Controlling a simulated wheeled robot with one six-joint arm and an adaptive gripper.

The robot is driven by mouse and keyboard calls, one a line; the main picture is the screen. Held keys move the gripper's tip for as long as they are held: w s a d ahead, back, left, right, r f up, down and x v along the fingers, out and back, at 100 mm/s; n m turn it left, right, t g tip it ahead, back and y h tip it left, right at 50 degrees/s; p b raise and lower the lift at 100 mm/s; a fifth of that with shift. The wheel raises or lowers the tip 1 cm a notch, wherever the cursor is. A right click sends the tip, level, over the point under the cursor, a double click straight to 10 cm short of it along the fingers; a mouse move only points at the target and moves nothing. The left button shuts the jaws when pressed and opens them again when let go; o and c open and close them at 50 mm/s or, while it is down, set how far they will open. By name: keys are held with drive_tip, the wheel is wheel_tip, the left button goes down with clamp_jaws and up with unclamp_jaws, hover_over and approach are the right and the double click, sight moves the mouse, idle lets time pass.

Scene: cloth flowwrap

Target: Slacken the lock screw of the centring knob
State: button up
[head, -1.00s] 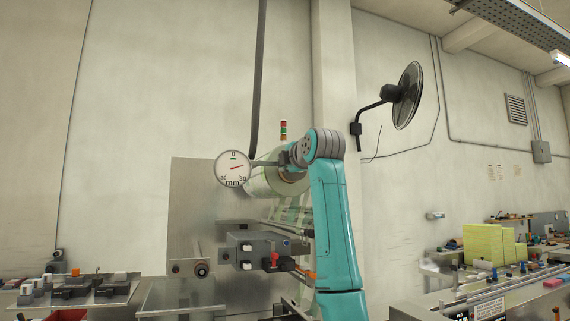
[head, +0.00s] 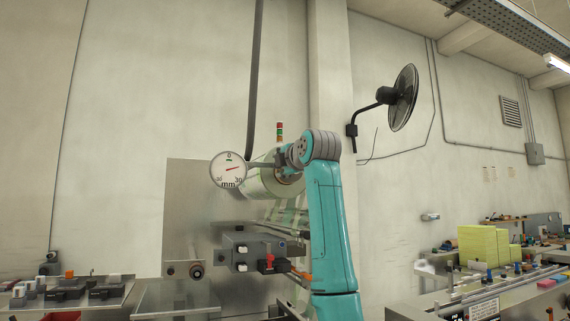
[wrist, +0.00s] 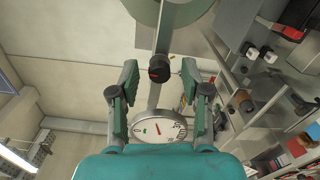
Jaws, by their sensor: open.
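A dark round knob with a red mark (wrist: 159,69) shows in the wrist view, in front of a grey bar and the pale disc of a roll. I take it for the centring knob; I cannot make out its lock screw clearly. My gripper (wrist: 160,64) is open, with one finger on each side of the knob in the picture and nothing held. Contact is not visible. A round white dial in mm (head: 228,169) stands left of the film roll (head: 259,185) in the head view, its red needle right of the zero mark. The dial also shows in the wrist view (wrist: 155,128).
Below the roll is a grey control box (head: 242,247) with white buttons and a red switch (head: 267,262). A black roller end (head: 196,271) sticks out at its left. A bench with small parts (head: 75,292) is at lower left. Yellow stacks (head: 475,246) stand at right.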

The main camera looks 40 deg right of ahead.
drive_tip(key=v, duration=1.1)
drive_tip(key=shift+s, duration=0.35)
drive_tip(key=shift+a, duration=0.1)
